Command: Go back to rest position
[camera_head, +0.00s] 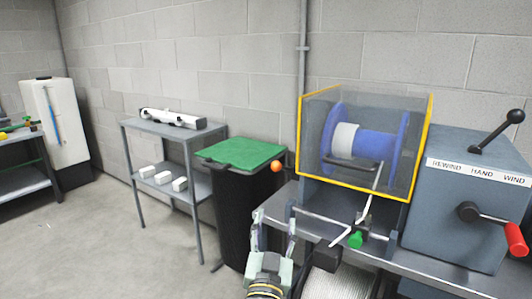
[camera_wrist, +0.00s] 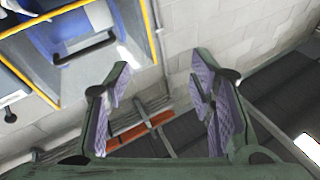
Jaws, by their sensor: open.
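My gripper (camera_head: 274,236) is low in the middle of the head view, left of the grey bench and in front of the black bin. In the wrist view my gripper (camera_wrist: 158,88) has its two fingers wide apart, with nothing between them. The winding machine stands to its right: a clear guard (camera_head: 420,150) with yellow edges encloses a blue spool (camera_head: 378,145) with a white band. The guard's yellow edge and handle also show at the upper left of the wrist view.
A grey control box (camera_head: 455,205) with a black lever and a red-handled crank (camera_head: 516,240) stands at the right. A black bin (camera_head: 240,225) with a green lid (camera_head: 240,152) and a grey shelf table (camera_head: 160,128) stand left. Floor (camera_head: 100,255) is clear at left.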

